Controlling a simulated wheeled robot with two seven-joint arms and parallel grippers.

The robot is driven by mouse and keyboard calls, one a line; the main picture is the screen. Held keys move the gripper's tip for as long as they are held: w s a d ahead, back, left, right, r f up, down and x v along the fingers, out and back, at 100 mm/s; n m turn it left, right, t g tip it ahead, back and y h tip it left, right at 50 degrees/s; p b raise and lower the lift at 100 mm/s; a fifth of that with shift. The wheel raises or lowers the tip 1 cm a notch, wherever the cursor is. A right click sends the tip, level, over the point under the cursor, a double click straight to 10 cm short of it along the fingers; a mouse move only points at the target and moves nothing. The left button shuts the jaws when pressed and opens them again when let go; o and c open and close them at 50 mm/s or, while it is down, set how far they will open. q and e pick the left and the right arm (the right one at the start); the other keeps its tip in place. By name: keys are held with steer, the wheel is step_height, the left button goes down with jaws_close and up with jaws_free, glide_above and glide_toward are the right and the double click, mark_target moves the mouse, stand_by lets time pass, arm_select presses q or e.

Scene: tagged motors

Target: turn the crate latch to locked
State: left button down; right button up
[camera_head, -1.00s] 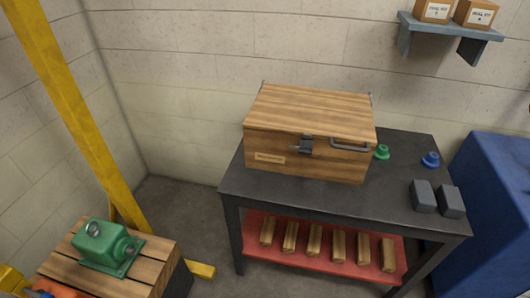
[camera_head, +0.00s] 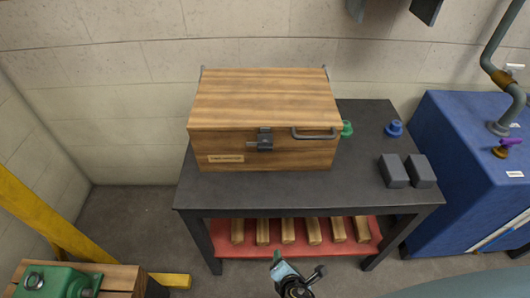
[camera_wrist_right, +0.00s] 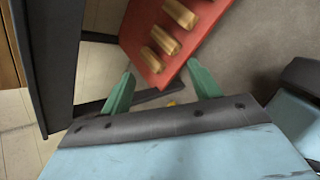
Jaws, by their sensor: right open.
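The wooden crate (camera_head: 220,142) stands closed on the dark table (camera_head: 320,187). Its grey metal latch (camera_head: 264,140) sits at the middle of the front face, just under the lid edge. Its lever appears to point left; I cannot read its lock state. My right gripper (camera_head: 283,270) is low in front of the table, well short of the latch, at the bottom of the head view. In the right wrist view the right gripper's green fingers (camera_wrist_right: 160,92) are spread with nothing between them. My left gripper is in neither view.
A grey handle (camera_head: 314,135) is on the crate front, right of the latch. Green (camera_head: 346,129) and blue (camera_head: 394,129) knobs and two grey blocks (camera_head: 393,171) are on the table. The red lower shelf (camera_head: 225,249) holds several wooden blocks. A blue cabinet (camera_head: 450,150) stands right.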

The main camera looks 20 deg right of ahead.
steer(key=w+a+r+n+t+h, duration=0.1)
steer(key=w+r+n+t, duration=0.15)
steer(key=r, duration=0.35)
steer(key=w+a+r+n+t, duration=0.2)
steer(key=w+r+n, duration=0.15)
steer(key=r, duration=0.35)
steer(key=n+t+h, duration=0.2)
steer(key=n+t, duration=0.1)
steer(key=t, duration=0.1)
glide_toward(265, 149)
steer(key=b+x, duration=0.1)
steer(key=x, duration=0.7)
steer(key=shift+w+d, duration=0.1)
steer(key=shift+w, duration=0.2)
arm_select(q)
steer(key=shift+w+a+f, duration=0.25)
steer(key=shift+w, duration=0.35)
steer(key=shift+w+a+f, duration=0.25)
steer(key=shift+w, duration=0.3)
arm_select(e)
steer(key=c, duration=1)
